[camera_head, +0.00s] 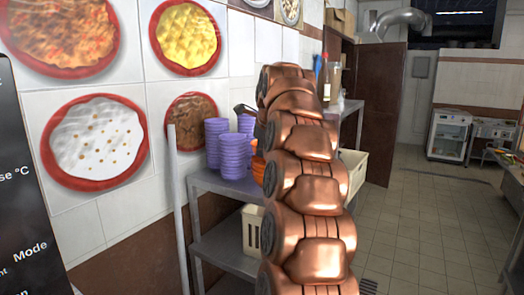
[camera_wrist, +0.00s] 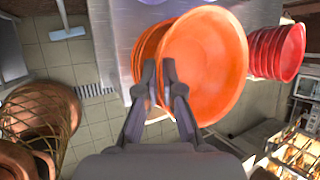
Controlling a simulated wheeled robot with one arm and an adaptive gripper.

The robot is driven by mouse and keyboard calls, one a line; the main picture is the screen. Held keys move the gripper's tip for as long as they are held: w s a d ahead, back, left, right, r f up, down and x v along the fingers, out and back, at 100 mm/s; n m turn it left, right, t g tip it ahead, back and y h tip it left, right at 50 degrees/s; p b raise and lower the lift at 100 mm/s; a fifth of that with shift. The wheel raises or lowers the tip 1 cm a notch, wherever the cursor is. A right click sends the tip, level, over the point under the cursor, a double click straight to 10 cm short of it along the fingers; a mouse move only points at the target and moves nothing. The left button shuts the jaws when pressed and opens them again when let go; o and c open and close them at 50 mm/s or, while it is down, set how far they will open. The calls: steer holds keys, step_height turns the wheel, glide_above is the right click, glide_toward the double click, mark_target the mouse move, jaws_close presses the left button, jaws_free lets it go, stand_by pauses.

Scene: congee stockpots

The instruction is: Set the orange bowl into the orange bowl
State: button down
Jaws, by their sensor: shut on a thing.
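In the wrist view my gripper (camera_wrist: 160,80) is shut on the rim of an orange bowl (camera_wrist: 212,60). One finger lies inside the bowl and the other outside its wall. More orange bowl rims (camera_wrist: 146,46) show just left of and behind the held bowl, largely covered by it. I cannot tell whether the held bowl touches them. In the head view, orange bowl edges (camera_head: 258,168) show beside the purple stacks on the metal shelf, mostly hidden by my arm.
Purple bowl stacks (camera_head: 236,157) stand on the metal shelf (camera_head: 212,181) against the tiled wall. A red bowl stack (camera_wrist: 277,51) lies right of the held bowl in the wrist view. A cream crate (camera_head: 252,230) sits on the lower level. The floor at right is open.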

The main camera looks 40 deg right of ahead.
steer(key=shift+f+b, duration=0.8)
steer(key=shift+b, duration=0.05)
stand_by(0.6)
steer(key=c, duration=1.2)
jaws_free()
steer(key=shift+c, duration=0.2)
steer(key=shift+r, duration=0.1)
steer(key=v, duration=1.2)
